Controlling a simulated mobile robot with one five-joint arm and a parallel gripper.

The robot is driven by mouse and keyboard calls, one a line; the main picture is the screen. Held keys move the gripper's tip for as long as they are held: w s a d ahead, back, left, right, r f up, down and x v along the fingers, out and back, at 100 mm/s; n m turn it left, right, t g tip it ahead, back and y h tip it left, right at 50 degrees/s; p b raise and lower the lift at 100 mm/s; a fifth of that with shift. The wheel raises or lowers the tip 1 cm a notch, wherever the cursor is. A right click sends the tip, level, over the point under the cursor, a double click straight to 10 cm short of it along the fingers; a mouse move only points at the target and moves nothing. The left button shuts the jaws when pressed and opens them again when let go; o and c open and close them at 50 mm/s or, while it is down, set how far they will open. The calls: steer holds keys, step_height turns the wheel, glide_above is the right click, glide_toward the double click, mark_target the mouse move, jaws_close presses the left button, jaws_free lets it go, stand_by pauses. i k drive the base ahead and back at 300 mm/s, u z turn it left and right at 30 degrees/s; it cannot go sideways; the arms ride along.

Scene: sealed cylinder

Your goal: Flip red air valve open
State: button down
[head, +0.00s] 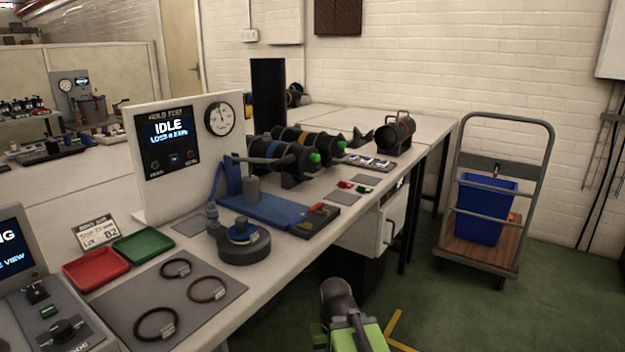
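A small red lever (322,208), which looks like the red air valve, lies on a dark block (318,221) at the right end of the blue base plate (268,208). The lever looks nearly flat, but it is too small to tell its exact position. Part of my arm, green and dark grey (345,318), shows at the bottom, in front of the bench and apart from the valve. I cannot make out my gripper's fingertips or whether they hold anything.
The bench (255,290) carries a test panel reading IDLE (168,128), a round dark fixture (243,248), black cylinders (290,155), a red tray (95,268), a green tray (143,245) and rings on a mat. A trolley with a blue bin (484,210) stands right. Green floor lies between.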

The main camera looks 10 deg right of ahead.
mark_target(320, 203)
steer(key=u, duration=0.05)
steer(key=k, duration=1.7)
steer(key=z, duration=0.75)
steer(key=i, duration=1.7)
steer(key=z, duration=0.4)
steer(key=k, duration=0.2)
steer(key=u, duration=2.7)
